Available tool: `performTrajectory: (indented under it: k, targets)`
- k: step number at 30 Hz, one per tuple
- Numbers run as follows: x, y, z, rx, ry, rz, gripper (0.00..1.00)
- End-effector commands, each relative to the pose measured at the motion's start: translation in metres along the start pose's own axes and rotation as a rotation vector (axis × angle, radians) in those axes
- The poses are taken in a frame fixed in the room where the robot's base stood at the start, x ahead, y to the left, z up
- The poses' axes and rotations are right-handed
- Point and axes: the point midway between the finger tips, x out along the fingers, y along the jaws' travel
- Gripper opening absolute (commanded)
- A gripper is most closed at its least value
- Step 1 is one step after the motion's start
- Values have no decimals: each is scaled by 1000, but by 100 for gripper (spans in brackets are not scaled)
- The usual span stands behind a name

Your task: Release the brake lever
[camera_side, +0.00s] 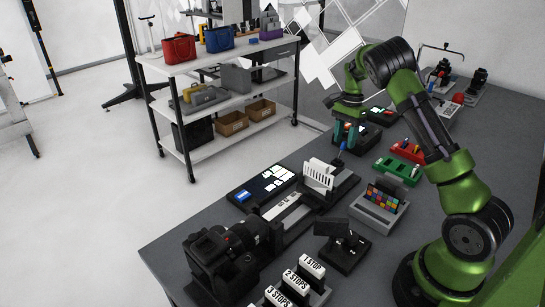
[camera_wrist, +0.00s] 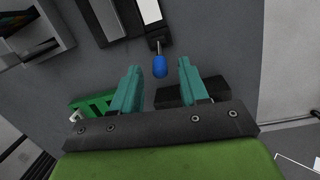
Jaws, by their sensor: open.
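The brake lever shows as a blue knob (camera_wrist: 160,66) on a short metal stem in the wrist view, at the end of a dark and white device. In the side view its blue tip (camera_side: 341,148) shows just below my gripper. In the wrist view my gripper (camera_wrist: 158,72) is open and empty. The knob appears in the gap between the fingertips; I cannot tell whether it is at their depth.
A camera (camera_side: 228,250) stands at the device's near end. A colour checker (camera_side: 384,199) and green (camera_side: 398,168) and red (camera_side: 407,151) pieces lie to its right. A dark block (camera_wrist: 192,92) sits behind the right finger. A shelf cart (camera_side: 222,100) stands beyond the table.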

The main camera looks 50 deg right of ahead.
Motion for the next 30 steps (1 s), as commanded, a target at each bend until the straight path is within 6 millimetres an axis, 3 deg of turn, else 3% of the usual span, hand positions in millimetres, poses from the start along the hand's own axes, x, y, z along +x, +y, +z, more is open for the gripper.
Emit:
performTrajectory:
  k: [9,15,21,30]
  targets:
    - [-80,0,-1,1,3,-5,44]
    - [-115,0,-1,0,3,-3,44]
    - [-130,0,-1,1,1,-1,44]
    - [-131,0,0,0,1,0,44]
